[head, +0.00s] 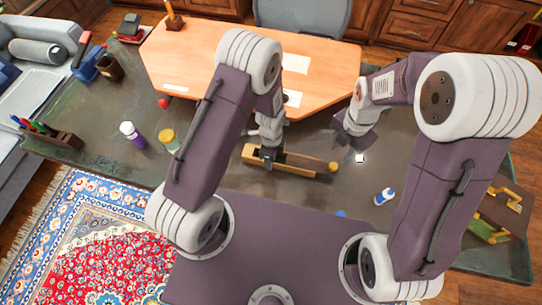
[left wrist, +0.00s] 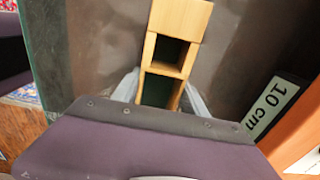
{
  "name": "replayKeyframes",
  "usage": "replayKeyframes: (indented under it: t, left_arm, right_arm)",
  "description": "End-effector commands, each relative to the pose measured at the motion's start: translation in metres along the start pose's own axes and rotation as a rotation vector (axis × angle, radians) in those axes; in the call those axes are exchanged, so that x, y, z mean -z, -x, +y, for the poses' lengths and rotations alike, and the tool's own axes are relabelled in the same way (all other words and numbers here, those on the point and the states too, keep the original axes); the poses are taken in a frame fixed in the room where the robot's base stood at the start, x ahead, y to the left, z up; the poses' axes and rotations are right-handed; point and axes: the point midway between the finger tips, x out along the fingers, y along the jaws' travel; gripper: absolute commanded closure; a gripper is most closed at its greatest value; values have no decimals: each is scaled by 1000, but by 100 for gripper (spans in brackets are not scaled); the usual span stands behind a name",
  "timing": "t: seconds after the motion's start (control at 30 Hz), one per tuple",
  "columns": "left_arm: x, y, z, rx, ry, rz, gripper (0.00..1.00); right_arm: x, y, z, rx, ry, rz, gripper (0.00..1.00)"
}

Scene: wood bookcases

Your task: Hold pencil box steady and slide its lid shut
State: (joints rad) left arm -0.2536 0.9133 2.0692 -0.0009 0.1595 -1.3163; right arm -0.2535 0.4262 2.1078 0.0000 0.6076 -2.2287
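The pencil box (head: 296,162) is a long, narrow wooden box on the dark table, in the middle of the head view. In the left wrist view, a pale wooden top piece (left wrist: 180,16) covers the far part and open dark compartments (left wrist: 166,52) show nearer. My left gripper (head: 268,152) is shut around the box near its left end, a finger on each side. My right gripper (head: 352,138) is above and right of the knob end, apart from the box; its fingertip gap is unclear.
Bottles (head: 132,134) and a jar (head: 169,139) stand left of the box. A blue-white bottle (head: 384,196) and a small white cube (head: 360,158) are right of it. A pen holder (head: 52,138) stands far left. A raised orange desk (head: 215,50) lies behind.

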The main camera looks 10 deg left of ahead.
Motion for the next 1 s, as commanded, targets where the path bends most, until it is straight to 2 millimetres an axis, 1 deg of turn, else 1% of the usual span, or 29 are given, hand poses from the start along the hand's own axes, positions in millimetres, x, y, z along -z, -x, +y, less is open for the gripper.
replayKeyframes:
  t: [0.03,0.07,0.1,0.13,0.17,0.3,0.37,0.47,0.5,0.57,0.6,0.7,0.73,0.8,0.83,0.9,1.0]
  left_arm:
    - [0,0,0,1,0,0,100]
    - [0,0,0,1,0,0,100]
    - [0,0,0,1,0,0,100]
    - [0,0,0,1,0,0,100]
    - [0,0,0,1,0,0,100]
    - [0,0,0,1,0,0,100]
    - [0,0,0,1,0,0,100]
    - [0,0,0,1,0,0,100]
    - [0,0,0,1,0,0,100]
    - [0,0,0,1,0,0,100]
    - [0,0,0,1,0,0,100]
    - [0,0,0,1,0,0,100]
    - [0,0,0,1,0,0,100]
    - [0,0,0,1,0,0,100]
    - [0,0,0,1,0,0,100]
    - [0,0,0,0,0,0,100]
    - [0,0,0,0,0,0,100]
  right_arm:
    - [0,0,0,0,0,0,66]
    - [0,0,0,0,0,0,75]
    - [0,0,0,0,0,0,86]
    - [0,0,0,0,0,0,94]
    - [0,0,0,0,0,0,100]
    - [-1,0,-1,2,-13,3,100]
    - [-6,-3,-5,13,-88,24,100]
    - [-27,-14,-22,60,-425,121,100]
    - [-38,-19,-32,89,-620,181,100]
    - [-52,-26,-46,137,-933,289,100]
    - [-62,-29,-55,172,-1133,366,100]
    - [-83,-34,-74,257,-1568,564,100]
    - [-89,-34,-79,281,-1676,621,100]
    - [-101,-34,-90,334,-1877,743,100]
    - [-106,-34,-94,354,-1943,787,100]
    - [-113,-32,-100,391,-2053,869,100]
    - [-118,-30,-105,419,-2124,927,100]
